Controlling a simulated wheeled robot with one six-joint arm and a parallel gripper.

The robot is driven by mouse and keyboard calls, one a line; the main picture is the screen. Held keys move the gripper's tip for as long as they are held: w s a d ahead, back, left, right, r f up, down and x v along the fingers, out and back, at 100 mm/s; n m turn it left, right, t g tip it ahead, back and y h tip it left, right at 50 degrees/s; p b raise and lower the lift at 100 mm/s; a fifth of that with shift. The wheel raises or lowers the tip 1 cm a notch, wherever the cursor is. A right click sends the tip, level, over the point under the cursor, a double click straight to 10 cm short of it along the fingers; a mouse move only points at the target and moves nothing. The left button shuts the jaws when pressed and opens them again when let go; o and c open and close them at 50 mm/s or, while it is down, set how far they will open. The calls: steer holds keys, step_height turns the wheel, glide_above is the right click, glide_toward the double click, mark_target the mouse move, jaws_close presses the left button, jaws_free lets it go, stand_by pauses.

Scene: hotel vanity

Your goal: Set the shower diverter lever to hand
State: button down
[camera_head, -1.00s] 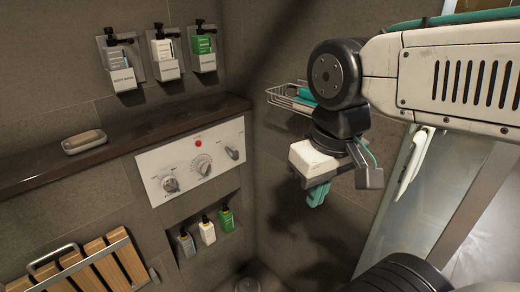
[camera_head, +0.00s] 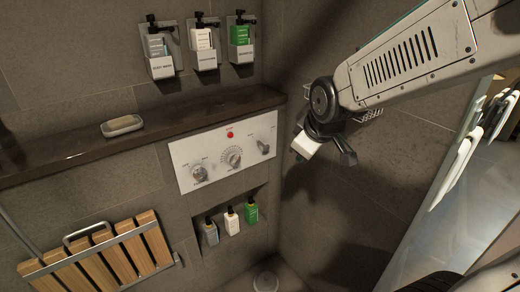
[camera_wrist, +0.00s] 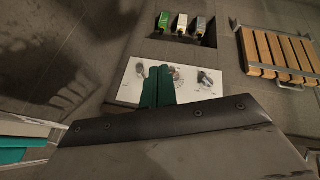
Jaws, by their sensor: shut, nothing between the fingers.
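The control panel (camera_head: 210,150) is a pale plate on the tiled wall with a red dot. At its right end is a small grey lever (camera_head: 262,147), which looks like the diverter; its labels are too small to read. A round dial (camera_head: 232,158) sits in the middle and a knob (camera_head: 198,173) at the left. In the wrist view the panel (camera_wrist: 122,92) appears upside down, with the lever (camera_wrist: 142,69) just left of my gripper (camera_wrist: 159,70). The teal fingers are together and empty, covering part of the panel. Contact with the panel cannot be told.
A dark ledge (camera_head: 70,153) with a soap dish (camera_head: 122,126) runs above the panel. Several dispensers hang higher up. A niche with small bottles (camera_head: 232,222) lies below. A slatted wooden seat (camera_head: 100,255) is at lower left, and a wire basket (camera_head: 368,115) is behind my arm.

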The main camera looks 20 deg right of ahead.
steer(key=w+a+f+n+t+y, duration=0.1)
steer(key=w+f+n+t, duration=0.4)
steer(key=w, duration=0.5)
steer(key=w+a+f+n+t, duration=0.2)
steer(key=w+f+n, duration=0.45)
steer(key=w, duration=0.35)
step_height(320, 180, down, 10)
steer(key=s+a+n+t+y, duration=0.1)
steer(key=n+t, duration=0.5)
steer(key=n, duration=0.3)
steer(key=shift+s+a+t, duration=0.2)
steer(key=shift+s+t, duration=0.1)
steer(key=shift+s, duration=0.1)
